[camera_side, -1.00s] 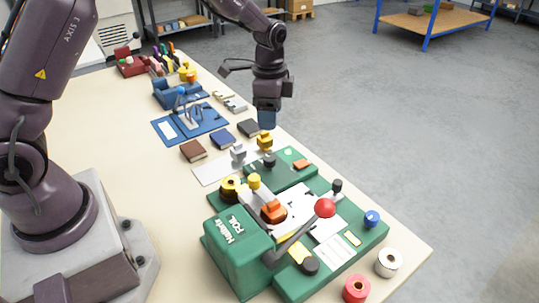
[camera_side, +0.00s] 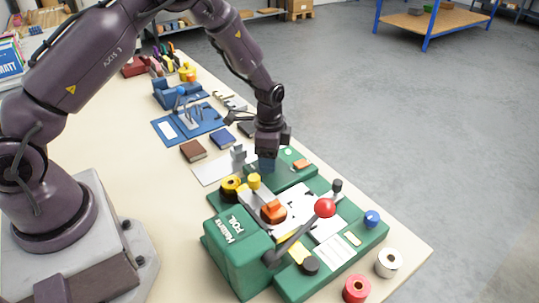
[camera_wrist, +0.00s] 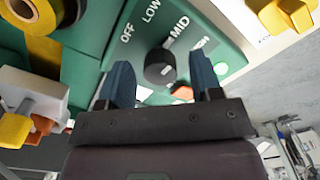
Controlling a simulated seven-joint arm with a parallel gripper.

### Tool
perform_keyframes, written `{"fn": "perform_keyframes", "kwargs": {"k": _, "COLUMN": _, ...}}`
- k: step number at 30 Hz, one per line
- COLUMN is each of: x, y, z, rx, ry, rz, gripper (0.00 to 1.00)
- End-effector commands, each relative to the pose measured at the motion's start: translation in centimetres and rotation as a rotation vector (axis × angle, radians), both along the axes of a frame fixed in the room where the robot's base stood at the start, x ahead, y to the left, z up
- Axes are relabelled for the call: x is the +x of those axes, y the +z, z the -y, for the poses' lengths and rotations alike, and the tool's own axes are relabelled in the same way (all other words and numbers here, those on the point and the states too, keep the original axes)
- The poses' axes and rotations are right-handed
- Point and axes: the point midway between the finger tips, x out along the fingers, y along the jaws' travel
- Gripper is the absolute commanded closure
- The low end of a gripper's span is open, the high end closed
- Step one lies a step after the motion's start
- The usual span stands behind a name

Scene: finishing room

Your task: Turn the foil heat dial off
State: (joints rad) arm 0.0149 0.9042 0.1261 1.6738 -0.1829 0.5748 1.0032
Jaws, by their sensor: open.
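The heat dial (camera_wrist: 159,66) is a round black knob on a green panel (camera_wrist: 110,55) lettered OFF, LOW and MID, with a fourth label partly hidden by a finger. A white line by the knob points towards MID. My gripper (camera_wrist: 160,62) is open, its two blue fingers on either side of the dial in the wrist view, with no visible contact. In the side view my gripper (camera_side: 267,165) is low over the back part of the green foil machine (camera_side: 238,255) and hides the dial.
An orange switch (camera_side: 301,164) and a pale green light (camera_wrist: 221,68) are beside the dial. Small books (camera_side: 194,151) lie to the left.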

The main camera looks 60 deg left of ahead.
Motion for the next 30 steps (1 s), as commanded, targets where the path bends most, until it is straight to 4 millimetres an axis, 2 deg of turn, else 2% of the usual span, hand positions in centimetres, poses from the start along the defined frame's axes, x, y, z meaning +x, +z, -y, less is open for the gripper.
{"fn": "perform_keyframes", "kwargs": {"k": 2, "x": 0.00, "y": 0.02, "z": 0.00, "rx": 0.000, "ry": 0.000, "rz": 0.000, "gripper": 0.41}}
{"fn": "perform_keyframes", "kwargs": {"k": 6, "x": 0.00, "y": 0.04, "z": 0.00, "rx": 0.000, "ry": 0.000, "rz": 0.000, "gripper": 0.73}}
{"fn": "perform_keyframes", "kwargs": {"k": 8, "x": 0.00, "y": 0.04, "z": 0.00, "rx": 0.000, "ry": 0.000, "rz": 0.000, "gripper": 0.87}}
{"fn": "perform_keyframes", "kwargs": {"k": 9, "x": 0.00, "y": 0.04, "z": 0.00, "rx": 0.000, "ry": 0.000, "rz": 0.000, "gripper": 0.90}}
{"fn": "perform_keyframes", "kwargs": {"k": 20, "x": -0.01, "y": 0.07, "z": 0.00, "rx": 0.000, "ry": 0.054, "rz": 0.000, "gripper": 0.90}}
{"fn": "perform_keyframes", "kwargs": {"k": 30, "x": -0.02, "y": 0.09, "z": -0.01, "rx": -0.001, "ry": 0.299, "rz": -0.001, "gripper": 0.90}}
